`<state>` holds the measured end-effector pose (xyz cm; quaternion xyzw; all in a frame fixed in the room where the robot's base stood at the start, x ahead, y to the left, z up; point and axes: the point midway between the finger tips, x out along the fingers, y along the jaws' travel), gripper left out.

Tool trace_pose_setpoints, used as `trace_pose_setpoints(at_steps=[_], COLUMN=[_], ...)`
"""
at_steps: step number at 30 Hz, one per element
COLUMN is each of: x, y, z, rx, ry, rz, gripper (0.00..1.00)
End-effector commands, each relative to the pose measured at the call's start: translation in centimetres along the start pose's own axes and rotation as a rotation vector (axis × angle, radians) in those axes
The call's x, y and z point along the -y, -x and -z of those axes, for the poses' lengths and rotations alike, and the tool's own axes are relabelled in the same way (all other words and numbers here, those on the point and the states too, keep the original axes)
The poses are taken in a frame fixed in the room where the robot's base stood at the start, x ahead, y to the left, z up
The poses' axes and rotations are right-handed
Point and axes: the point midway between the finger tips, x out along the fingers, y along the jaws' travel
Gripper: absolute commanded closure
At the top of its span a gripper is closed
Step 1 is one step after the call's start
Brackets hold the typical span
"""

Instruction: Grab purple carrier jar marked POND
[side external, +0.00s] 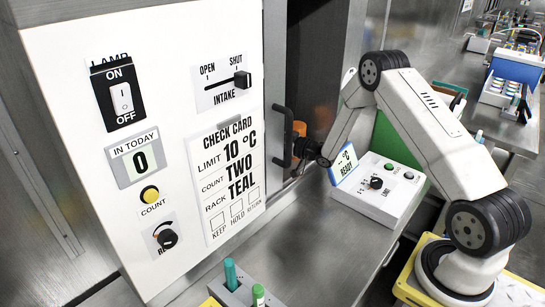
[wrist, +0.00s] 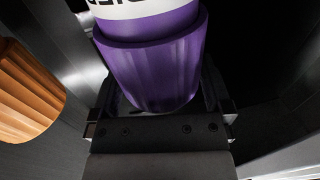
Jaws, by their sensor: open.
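The purple jar (wrist: 152,65) fills the upper middle of the wrist view, with a white band bearing dark letters at its top edge. Only part of the lettering shows, and I cannot read POND on it. My gripper (wrist: 158,98) has its dark jaws on either side of the jar, open; I cannot tell whether they touch it. In the side external view my gripper (side external: 312,150) reaches into the dark opening beside the white panel, partly hidden. The purple jar cannot be seen there.
An orange ribbed object (wrist: 25,92) stands close on the left in the wrist view; orange also shows at the opening (side external: 299,129). A black handle (side external: 284,142) juts from the panel's edge. A white control box (side external: 378,188) sits on the bench below my arm.

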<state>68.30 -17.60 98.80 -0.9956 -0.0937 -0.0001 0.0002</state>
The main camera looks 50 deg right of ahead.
Motion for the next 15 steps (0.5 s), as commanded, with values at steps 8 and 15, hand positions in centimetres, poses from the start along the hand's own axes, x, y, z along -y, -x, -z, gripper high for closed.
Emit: trace_pose_setpoints(at_steps=[8, 15], x=[0.01, 0.01], y=[0.02, 0.03], z=[-0.01, -0.01], rx=[0.000, 0.000], ry=[0.000, 0.000], rz=[0.000, 0.000], gripper=[0.00, 0.29])
